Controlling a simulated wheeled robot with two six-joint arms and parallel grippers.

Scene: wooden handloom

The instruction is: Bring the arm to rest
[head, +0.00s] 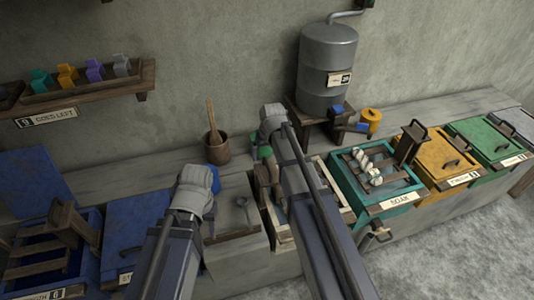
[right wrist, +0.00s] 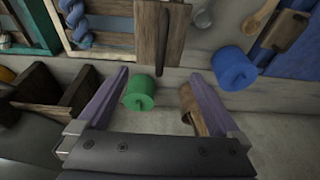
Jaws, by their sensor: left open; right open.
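In the head view my left arm comes up from the bottom, its gripper end (head: 194,183) over the front of the bench left of centre. Its fingers are mostly hidden behind the wrist. My right arm reaches further back, its gripper end (head: 271,118) above the bench near the wall. In the right wrist view the right gripper (right wrist: 158,78) is open, with its two fingers apart and nothing gripped. A green spool (right wrist: 139,93) appears between the fingers, nearer the left one; I cannot tell its distance from them. It shows partly in the head view (head: 264,152).
A blue spool (right wrist: 234,68) lies right of the right gripper. A wooden mortar (head: 217,149) stands behind. The teal vat (head: 347,188) holds a pale skein; yellow (head: 437,158) and green vats stand further right. A metal tank (head: 327,70) and a shelf (head: 90,85) are at the back.

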